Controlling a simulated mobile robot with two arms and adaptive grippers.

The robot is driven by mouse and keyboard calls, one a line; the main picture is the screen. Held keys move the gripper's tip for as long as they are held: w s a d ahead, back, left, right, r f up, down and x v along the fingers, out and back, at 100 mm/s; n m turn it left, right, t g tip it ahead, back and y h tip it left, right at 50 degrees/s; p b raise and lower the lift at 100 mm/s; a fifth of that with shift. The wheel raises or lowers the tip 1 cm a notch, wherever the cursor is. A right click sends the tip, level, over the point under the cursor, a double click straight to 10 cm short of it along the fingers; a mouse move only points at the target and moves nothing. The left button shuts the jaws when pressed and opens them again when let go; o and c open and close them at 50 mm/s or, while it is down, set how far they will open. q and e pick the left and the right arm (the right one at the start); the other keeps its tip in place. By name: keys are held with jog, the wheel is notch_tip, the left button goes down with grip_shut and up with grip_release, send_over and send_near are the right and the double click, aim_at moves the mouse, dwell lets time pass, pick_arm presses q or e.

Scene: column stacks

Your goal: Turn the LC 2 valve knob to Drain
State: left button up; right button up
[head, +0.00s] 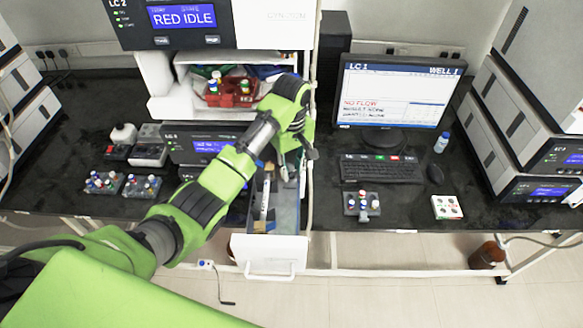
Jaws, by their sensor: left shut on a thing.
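The LC 2 unit (150,25) is cut off by the top edge at upper left. Its display reads "RED IDLE". I cannot make out the LC 2 valve knob or its Drain mark in this view. My left arm reaches in from the lower left, and its wrist bends down near the middle. My left gripper (284,170) points down over the open drawer, in front of the shelf stack. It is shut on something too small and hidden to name. My right gripper is not in view.
The open drawer (270,248) juts out below the bench with long tools inside. A red bin (230,93) sits on the shelf above. A monitor (394,92), keyboard (381,170) and vial rack (362,205) stand to the right.

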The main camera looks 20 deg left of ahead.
aim_at(291, 172)
pick_arm(q)
jog(key=shift+w+r+n, duration=0.1)
jog(key=shift+r+n, duration=0.05)
jog(key=shift+n, duration=0.15)
dwell(0.4)
jog(key=o, duration=1.1)
notch_tip(291, 172, up, 12)
